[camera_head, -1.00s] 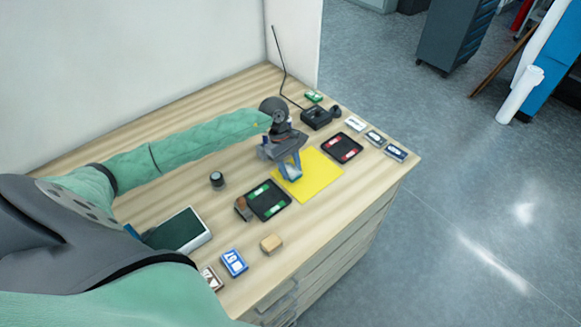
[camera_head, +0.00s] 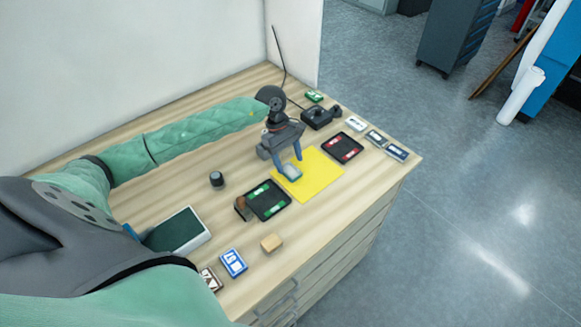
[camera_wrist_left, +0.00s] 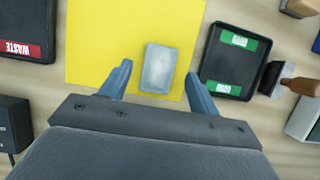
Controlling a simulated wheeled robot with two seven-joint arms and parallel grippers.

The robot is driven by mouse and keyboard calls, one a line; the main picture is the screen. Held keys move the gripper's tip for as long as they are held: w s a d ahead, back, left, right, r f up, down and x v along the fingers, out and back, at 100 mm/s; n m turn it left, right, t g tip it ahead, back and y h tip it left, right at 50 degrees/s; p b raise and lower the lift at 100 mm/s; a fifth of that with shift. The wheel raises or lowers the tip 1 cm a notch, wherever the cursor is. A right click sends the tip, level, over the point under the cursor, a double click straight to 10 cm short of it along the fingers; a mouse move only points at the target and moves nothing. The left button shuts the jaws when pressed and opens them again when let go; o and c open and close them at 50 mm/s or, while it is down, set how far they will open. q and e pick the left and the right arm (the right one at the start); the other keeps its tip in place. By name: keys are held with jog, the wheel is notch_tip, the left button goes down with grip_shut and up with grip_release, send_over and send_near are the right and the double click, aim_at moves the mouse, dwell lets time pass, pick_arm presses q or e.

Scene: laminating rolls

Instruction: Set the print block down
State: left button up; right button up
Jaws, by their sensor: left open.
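The print block, a pale grey rectangular block (camera_wrist_left: 159,68), lies flat on the yellow sheet (camera_wrist_left: 90,40). It also shows in the head view (camera_head: 292,172), on the same yellow sheet (camera_head: 318,178). My left gripper (camera_head: 288,167) is low over the sheet with its blue fingers spread apart. In the left wrist view the gripper (camera_wrist_left: 158,74) has one finger on each side of the block, with a gap on both sides; it looks empty. My right gripper is out of view.
A green-labelled black tray (camera_head: 265,200) with a wooden-handled tool (camera_wrist_left: 288,80) beside it is close to the sheet. A red-labelled waste tray (camera_head: 342,147) is on the sheet's other side. A black device (camera_head: 317,118) stands behind. A dark jar (camera_head: 217,179) stands left.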

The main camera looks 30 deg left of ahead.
pick_arm(q)
jog(key=b+v, duration=0.3)
jog(key=v, duration=0.6)
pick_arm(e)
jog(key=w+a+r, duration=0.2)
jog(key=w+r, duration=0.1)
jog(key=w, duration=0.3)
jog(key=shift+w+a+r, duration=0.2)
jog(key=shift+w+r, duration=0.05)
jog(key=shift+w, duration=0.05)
pick_arm(q)
jog(key=shift+f, duration=0.1)
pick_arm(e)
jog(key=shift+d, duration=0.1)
